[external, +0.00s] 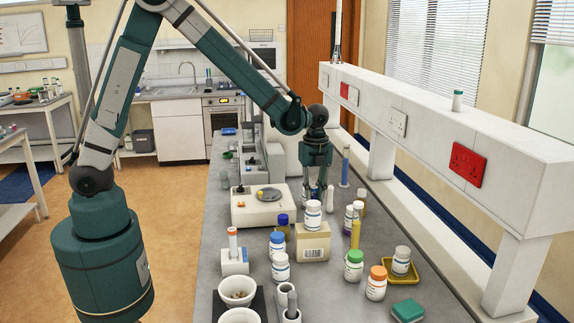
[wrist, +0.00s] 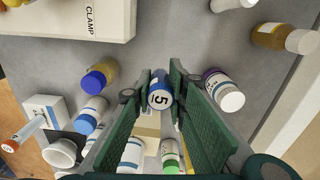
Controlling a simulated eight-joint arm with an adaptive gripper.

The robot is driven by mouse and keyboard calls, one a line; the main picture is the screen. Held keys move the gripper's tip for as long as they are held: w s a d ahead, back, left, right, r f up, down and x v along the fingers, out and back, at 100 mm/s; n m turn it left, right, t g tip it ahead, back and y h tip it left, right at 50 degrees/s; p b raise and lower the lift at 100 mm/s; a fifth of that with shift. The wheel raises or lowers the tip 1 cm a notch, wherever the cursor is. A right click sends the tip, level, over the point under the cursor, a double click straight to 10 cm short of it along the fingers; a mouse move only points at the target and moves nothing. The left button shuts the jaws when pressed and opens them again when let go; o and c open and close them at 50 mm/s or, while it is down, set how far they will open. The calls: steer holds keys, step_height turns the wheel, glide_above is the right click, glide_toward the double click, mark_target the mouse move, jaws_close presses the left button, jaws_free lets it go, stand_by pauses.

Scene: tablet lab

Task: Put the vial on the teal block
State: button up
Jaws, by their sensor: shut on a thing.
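A small blue vial (wrist: 160,90) with a white label marked "5" is between the fingertips of my gripper (wrist: 160,78) in the wrist view. My gripper (external: 318,182) is shut on it, over the middle of the bench in the external view. There the fingers mostly hide the vial, and I cannot tell whether it is clear of the bench. The teal block (external: 408,310) lies flat at the front right of the bench, apart from my gripper and nearer the camera. Its top is bare.
Between gripper and block stand a cardboard box (external: 313,243) with a white jar (external: 313,215) on it, a green-capped jar (external: 353,267), an orange-capped jar (external: 376,284) and a yellow tray (external: 388,274) holding a jar. A raised white shelf (external: 420,110) runs along the right.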

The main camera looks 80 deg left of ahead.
step_height(320, 180, up, 13)
steer(key=shift+f, duration=0.1)
steer(key=n, duration=0.1)
glide_above(409, 307)
step_height(409, 307, down, 10)
steer(key=shift+f+b, duration=0.3)
steer(key=shift+b, duration=0.1)
steer(key=shift+f, duration=3.15)
steer(key=shift+f, duration=0.1)
